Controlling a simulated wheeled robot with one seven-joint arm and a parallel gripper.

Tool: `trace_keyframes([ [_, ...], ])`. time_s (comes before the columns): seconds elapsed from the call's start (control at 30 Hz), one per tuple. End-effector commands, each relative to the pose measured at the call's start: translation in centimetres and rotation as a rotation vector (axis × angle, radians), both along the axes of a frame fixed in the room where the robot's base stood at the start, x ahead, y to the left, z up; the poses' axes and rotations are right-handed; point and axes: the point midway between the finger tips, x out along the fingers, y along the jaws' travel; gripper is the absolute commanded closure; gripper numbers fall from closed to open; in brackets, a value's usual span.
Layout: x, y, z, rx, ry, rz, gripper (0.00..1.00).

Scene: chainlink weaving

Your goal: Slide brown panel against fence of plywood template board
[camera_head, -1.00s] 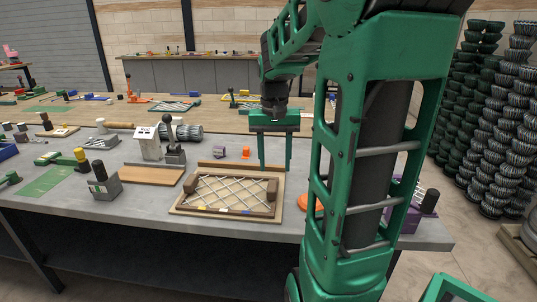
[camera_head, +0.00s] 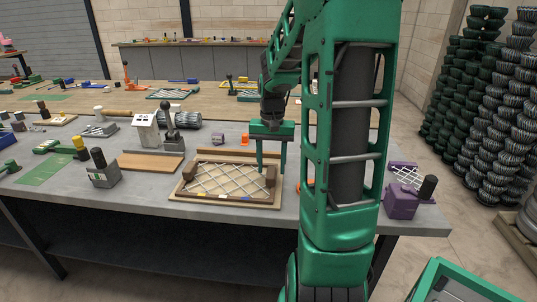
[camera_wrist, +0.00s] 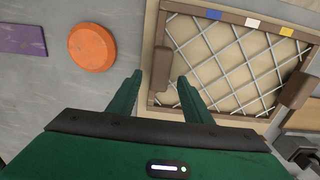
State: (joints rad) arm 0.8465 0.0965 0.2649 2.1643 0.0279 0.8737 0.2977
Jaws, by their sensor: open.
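The brown panel (camera_head: 215,199), a brown frame strung with pale crossed wires, lies flat on the light plywood template board (camera_head: 178,196) on the grey table. Brown blocks stand at its left and right ends. The brown strip that looks like the fence (camera_head: 237,153) runs along the far side. Nothing shows held; contact cannot be told.
An orange disc (camera_wrist: 92,46) and a purple piece (camera_wrist: 22,39) lie on the table beside the board. A purple holder (camera_head: 401,203) stands to the right. A thin brown board (camera_head: 149,162) and a lever tool (camera_head: 173,140) are to the left.

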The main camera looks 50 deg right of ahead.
Motion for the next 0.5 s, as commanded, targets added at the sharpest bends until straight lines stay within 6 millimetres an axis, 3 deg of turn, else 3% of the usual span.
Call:
trace_keyframes([
  [0.2, 0.0, 0.0, -1.4, 0.000, 0.000, 0.000, 0.55],
  [0.5, 0.0, 0.0, -1.5, 0.000, 0.000, 0.000, 0.55],
])
